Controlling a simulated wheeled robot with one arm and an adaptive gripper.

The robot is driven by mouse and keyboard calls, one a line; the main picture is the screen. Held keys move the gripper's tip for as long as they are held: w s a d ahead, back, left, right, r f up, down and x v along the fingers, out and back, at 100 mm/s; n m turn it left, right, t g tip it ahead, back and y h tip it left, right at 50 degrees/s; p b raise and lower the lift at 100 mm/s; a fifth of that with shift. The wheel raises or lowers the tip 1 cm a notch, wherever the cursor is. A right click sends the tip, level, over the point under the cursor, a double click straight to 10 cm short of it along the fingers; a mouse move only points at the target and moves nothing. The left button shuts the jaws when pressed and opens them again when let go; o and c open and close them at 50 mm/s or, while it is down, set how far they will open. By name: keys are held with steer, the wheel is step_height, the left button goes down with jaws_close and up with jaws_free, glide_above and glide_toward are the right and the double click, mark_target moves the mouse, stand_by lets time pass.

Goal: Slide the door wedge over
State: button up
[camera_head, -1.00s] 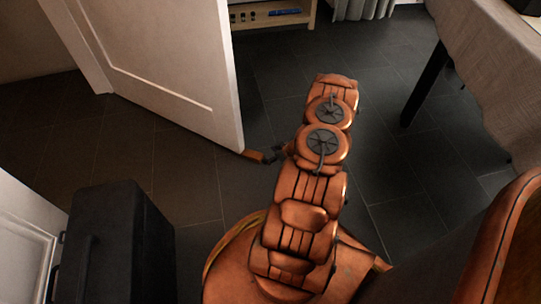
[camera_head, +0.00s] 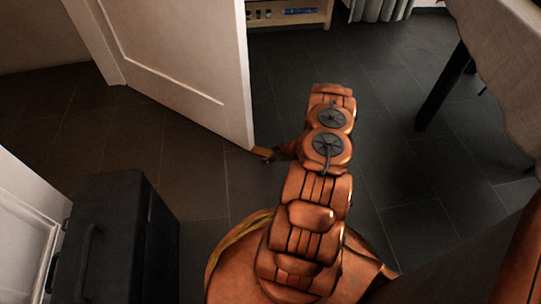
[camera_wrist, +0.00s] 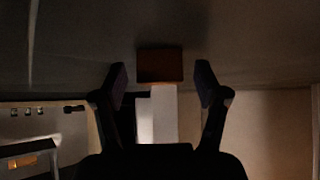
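The door wedge (camera_head: 262,151) is a small orange-brown piece on the floor at the bottom corner of the white door (camera_head: 185,60). In the wrist view the wedge (camera_wrist: 160,65) shows as a brown block beside the pale door edge (camera_wrist: 163,112). My gripper (camera_wrist: 161,82) is open, with one finger on each side of the wedge and a visible gap to it on both sides. In the head view my gripper (camera_head: 273,155) is low at the wedge's right side, small and partly hidden by my arm.
A black case (camera_head: 115,240) with a handle stands at the lower left. A cloth-covered table (camera_head: 505,60) with a dark leg is at the right. A low wooden shelf (camera_head: 290,20) and a grey curtain (camera_head: 380,8) are at the back.

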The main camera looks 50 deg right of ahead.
steer(key=c, duration=1.2)
steer(key=shift+a, duration=0.1)
